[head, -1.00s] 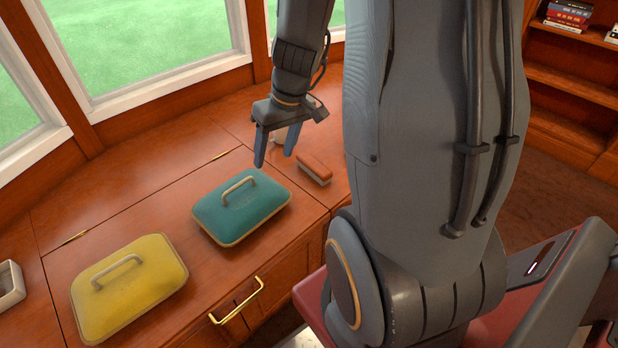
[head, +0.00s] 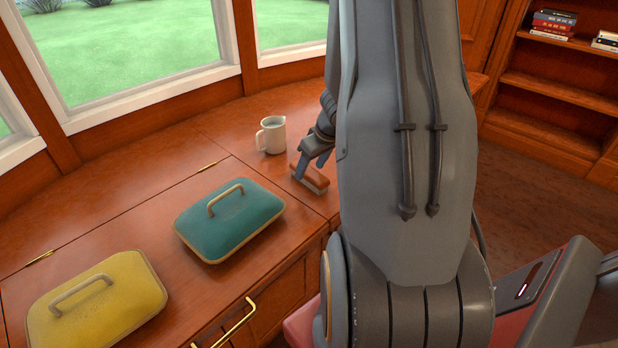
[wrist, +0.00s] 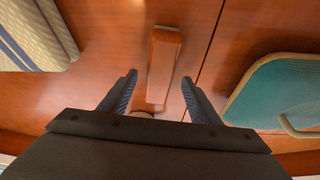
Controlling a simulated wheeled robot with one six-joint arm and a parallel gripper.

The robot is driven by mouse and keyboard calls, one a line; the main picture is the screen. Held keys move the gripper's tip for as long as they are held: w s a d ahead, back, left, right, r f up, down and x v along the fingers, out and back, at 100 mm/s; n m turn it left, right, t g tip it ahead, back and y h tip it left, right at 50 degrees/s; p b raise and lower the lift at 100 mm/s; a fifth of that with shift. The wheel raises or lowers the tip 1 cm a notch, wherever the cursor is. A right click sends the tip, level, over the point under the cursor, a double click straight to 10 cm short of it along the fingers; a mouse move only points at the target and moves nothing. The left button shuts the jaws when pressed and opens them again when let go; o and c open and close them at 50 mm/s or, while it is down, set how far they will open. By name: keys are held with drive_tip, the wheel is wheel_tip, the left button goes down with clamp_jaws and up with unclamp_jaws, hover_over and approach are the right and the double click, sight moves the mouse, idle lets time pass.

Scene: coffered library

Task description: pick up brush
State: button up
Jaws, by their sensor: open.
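The brush (head: 316,180) is a small reddish-brown block with a paler lower edge, lying on the wooden counter right of the teal lidded case. My arm partly covers it in the head view. In the wrist view the brush (wrist: 163,62) lies lengthwise, its near end between my fingertips. My gripper (head: 311,165) is open, pointing down over the brush. In the wrist view my gripper (wrist: 159,80) has a finger on each side with gaps to the brush. Height above the counter is hard to tell.
A teal case (head: 230,222) with a handle and a yellow one (head: 95,305) lie on the counter to the left. A pale mug (head: 271,136) stands just behind the brush. A counter seam (wrist: 208,50) runs beside the brush. Windows are behind.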

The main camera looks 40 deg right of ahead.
sight(309, 170)
drive_tip(key=shift+b+x, duration=0.3)
drive_tip(key=shift+x, duration=1.1)
drive_tip(key=shift+c, duration=0.4)
drive_tip(key=c, duration=1.1)
drive_tip(key=shift+r, duration=0.15)
wheel_tip(309, 170, up, 10)
drive_tip(key=p, duration=0.4)
